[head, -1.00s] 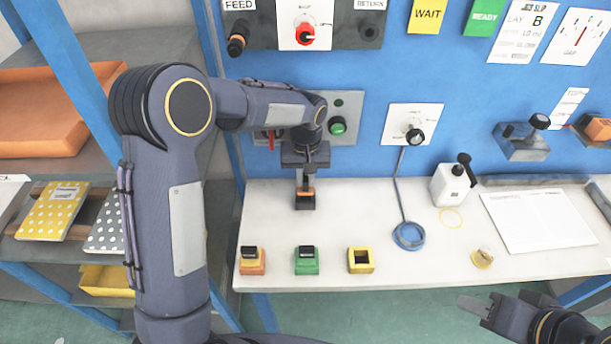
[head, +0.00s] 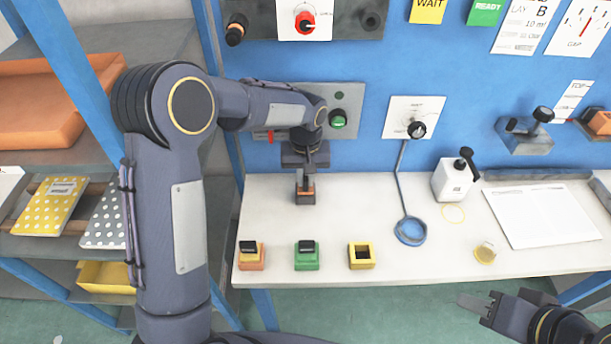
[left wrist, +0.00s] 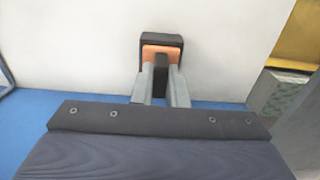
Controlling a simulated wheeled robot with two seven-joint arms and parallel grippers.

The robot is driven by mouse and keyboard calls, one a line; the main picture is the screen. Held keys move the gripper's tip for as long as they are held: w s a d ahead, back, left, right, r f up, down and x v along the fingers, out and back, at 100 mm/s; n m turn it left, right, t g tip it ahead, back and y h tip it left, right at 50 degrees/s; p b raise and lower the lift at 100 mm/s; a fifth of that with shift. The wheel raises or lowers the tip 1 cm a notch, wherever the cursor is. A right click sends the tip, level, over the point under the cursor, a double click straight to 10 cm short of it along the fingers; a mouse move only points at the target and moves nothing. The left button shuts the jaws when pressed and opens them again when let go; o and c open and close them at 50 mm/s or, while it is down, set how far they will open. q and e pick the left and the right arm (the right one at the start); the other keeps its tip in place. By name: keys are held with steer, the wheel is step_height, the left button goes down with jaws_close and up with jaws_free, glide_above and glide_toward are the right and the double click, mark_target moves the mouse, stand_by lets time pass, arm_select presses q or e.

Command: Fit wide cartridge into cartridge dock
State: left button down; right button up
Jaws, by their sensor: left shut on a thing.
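My left gripper (head: 305,178) points down over the back left of the white table. It is shut on a black-and-orange block (head: 305,198), which I take to be the wide cartridge. In the left wrist view the grey fingers (left wrist: 161,88) grip its black upright part, with an orange band (left wrist: 148,51) and a black body (left wrist: 160,40) beyond. Whether the block touches the table is unclear. A yellow block (head: 362,264) with a dark square opening stands near the front edge; I cannot tell whether it is the dock. My right gripper (head: 480,307) is empty at lower right, its opening unclear.
An orange block (head: 251,262) and a green block (head: 306,262), both with black tops, stand left of the yellow one. The table's middle is clear.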

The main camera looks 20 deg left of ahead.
arm_select(q)
steer(key=shift+f, duration=0.15)
steer(key=c, duration=1.4)
jaws_free()
steer(key=shift+o, duration=0.2)
step_height(320, 180, up, 8)
steer(key=shift+f+b, duration=0.1)
steer(key=shift+b, duration=0.3)
